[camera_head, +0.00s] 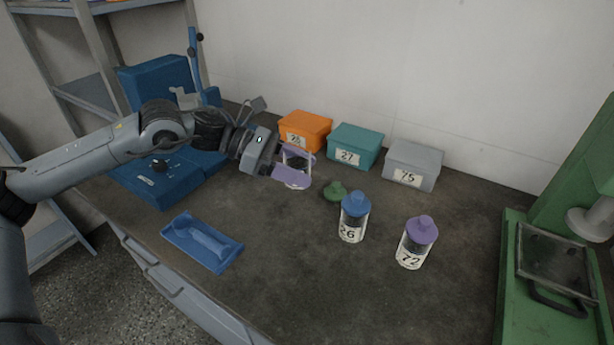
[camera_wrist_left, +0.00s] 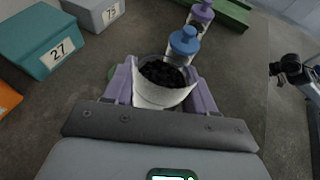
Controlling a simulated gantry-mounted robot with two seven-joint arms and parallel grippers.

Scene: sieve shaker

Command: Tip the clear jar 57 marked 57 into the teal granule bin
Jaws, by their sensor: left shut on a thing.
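My left gripper (camera_head: 294,173) has purple fingers shut around an open clear jar (camera_head: 297,160). In the left wrist view the jar (camera_wrist_left: 163,94) holds dark granules and has a pale label band; its number is not readable. The jar is held above the bench, in front of the orange and teal bins. The teal granule bin (camera_head: 355,147), marked 27, stands closed-looking against the wall, right of the gripper; it also shows in the left wrist view (camera_wrist_left: 38,40). A green lid (camera_head: 335,192) lies on the bench. My right gripper is not seen.
An orange bin (camera_head: 305,130) and a grey bin (camera_head: 411,166) flank the teal one. Jars 26 (camera_head: 354,217) and 72 (camera_head: 416,243) stand capped in front. A blue tray (camera_head: 203,243) lies at front left. A green machine (camera_head: 560,260) stands right.

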